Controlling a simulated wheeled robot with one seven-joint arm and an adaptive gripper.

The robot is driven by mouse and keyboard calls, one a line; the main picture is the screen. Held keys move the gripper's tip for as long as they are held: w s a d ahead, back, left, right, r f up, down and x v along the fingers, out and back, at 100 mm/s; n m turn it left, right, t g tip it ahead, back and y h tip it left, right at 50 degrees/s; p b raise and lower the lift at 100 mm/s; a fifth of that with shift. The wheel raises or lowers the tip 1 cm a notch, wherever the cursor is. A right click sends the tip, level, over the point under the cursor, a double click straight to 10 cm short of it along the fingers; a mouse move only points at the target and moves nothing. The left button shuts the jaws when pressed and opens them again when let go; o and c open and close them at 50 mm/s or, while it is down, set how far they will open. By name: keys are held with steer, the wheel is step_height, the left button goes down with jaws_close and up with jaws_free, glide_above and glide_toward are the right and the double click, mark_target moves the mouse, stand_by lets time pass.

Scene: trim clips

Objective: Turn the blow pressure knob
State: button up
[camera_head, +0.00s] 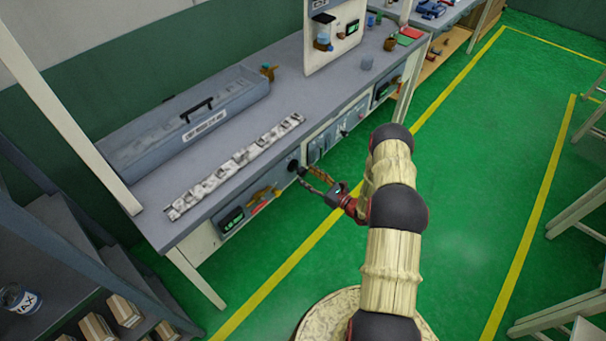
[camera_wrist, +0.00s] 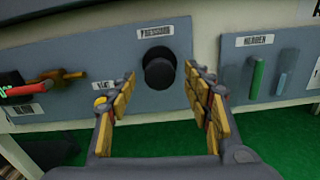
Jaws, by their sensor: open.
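The black round knob (camera_wrist: 159,70) sits on the grey front panel of the bench, under a white label that seems to read "PRESSURE". In the wrist view my gripper (camera_wrist: 160,82) is open, with one yellow-padded finger on each side of the knob. The fingers look apart from it, with panel showing in both gaps. In the head view the knob (camera_head: 293,165) is small and dark on the bench front, and my gripper (camera_head: 313,180) reaches in just below and right of it. How deep the fingertips stand relative to the knob I cannot tell.
Left of the knob are a brass valve (camera_wrist: 62,75), a red handle (camera_wrist: 22,90) and a green display. To the right are a green lever (camera_wrist: 257,78) and a blue lever (camera_wrist: 281,84). A long grey case (camera_head: 185,120) and a patterned strip (camera_head: 235,165) lie on the bench.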

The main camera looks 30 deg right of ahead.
mark_target(304, 173)
steer(key=shift+x, duration=1.55)
steer(key=shift+c, duration=0.7)
steer(key=c, duration=1)
